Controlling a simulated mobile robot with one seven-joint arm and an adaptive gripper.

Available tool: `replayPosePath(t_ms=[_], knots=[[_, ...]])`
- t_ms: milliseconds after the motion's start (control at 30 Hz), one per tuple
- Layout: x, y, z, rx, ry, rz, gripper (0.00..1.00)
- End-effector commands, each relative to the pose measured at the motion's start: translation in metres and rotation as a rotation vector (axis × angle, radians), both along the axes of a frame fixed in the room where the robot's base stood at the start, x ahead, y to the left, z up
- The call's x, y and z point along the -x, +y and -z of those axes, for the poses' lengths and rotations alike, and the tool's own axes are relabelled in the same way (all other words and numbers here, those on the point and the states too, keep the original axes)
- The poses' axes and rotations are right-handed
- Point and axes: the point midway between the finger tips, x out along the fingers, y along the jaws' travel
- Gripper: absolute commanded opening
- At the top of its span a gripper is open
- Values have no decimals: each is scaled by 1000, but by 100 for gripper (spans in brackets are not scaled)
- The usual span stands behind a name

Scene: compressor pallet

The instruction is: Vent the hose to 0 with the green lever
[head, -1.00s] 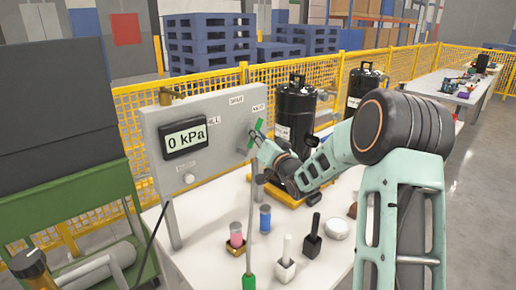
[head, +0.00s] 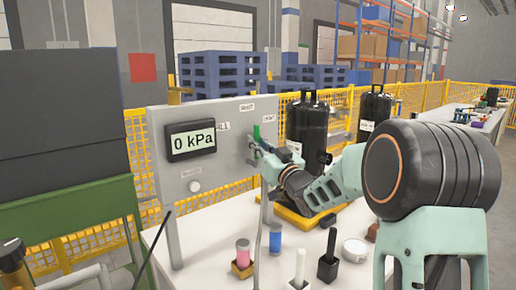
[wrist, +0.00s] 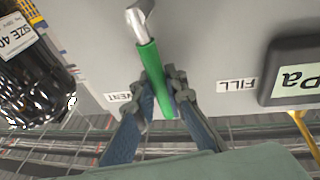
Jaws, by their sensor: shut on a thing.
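The green lever (head: 257,132) is on the grey panel (head: 225,165), right of the gauge display (head: 191,139), which reads 0 kPa. My gripper (head: 256,150) is at the lever, close against the panel. In the wrist view the green lever (wrist: 148,75) runs from a silver fitting (wrist: 140,20) down between the two fingers (wrist: 160,95), which are shut on it. A VENT label (wrist: 117,96) and a FILL label (wrist: 235,86) lie on either side of the lever.
Two black tanks (head: 308,130) stand behind and right of the panel. A yellow fence (head: 75,255) runs behind.

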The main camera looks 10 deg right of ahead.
Motion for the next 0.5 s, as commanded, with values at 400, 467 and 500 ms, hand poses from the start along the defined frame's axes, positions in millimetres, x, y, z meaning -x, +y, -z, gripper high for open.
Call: replayPosePath(t_ms=[400, 467, 500], knots=[[0, 0, 1, 6, -1, -1, 0], [0, 0, 1, 5, -1, 0, 17], [0, 0, 1, 5, -1, 0, 21]])
